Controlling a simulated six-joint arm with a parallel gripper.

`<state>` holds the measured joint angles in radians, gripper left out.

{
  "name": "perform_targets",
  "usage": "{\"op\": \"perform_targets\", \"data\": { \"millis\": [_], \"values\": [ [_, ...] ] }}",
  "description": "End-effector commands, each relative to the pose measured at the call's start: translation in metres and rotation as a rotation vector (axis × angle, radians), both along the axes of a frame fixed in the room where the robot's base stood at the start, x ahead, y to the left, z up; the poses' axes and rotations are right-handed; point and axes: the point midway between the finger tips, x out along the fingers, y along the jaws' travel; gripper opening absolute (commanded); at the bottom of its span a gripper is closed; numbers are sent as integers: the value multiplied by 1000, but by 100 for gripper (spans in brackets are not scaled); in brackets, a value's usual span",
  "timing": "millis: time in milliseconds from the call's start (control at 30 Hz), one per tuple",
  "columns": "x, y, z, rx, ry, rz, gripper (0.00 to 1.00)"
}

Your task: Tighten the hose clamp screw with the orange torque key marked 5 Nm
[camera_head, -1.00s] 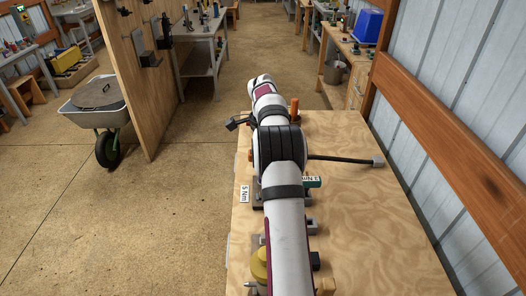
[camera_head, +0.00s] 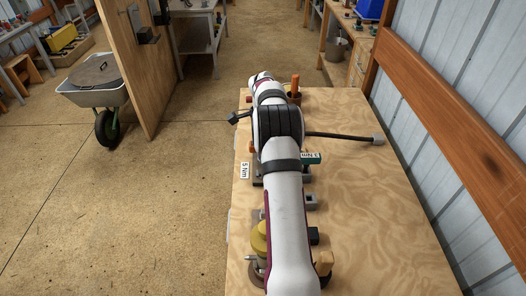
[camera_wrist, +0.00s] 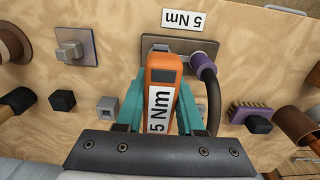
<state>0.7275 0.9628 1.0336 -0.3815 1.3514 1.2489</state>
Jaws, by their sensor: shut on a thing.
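In the wrist view, an orange torque key (camera_wrist: 164,68) with a white "5 Nm" label stands between the two teal fingers of my gripper (camera_wrist: 160,108), which is shut on it. Its far end lies in front of a grey-brown plate (camera_wrist: 198,47) on the wooden board. A "5 Nm" card (camera_wrist: 184,20) lies beside that plate and also shows in the head view (camera_head: 244,170). A dark hose with a purple collar (camera_wrist: 203,64) curves beside the key. My arm hides most of the gripper in the head view. I cannot make out the clamp screw.
The wooden tabletop (camera_head: 385,215) is mostly clear on the right. In the wrist view, a grey block (camera_wrist: 72,48), a black cube (camera_wrist: 62,101) and a purple-backed brush (camera_wrist: 250,113) lie around the key. An orange handle (camera_head: 295,84) stands upright at the far end.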

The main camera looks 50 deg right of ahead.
Motion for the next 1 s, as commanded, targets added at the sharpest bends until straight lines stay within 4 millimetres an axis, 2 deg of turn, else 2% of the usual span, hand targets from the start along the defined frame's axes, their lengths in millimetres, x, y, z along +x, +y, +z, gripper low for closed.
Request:
{"op": "perform_targets", "data": {
  "millis": [533,1000],
  "values": [
    [0,0,0,0,0,0,0],
    [0,0,-14,0,0,0,0]
  ]
}}
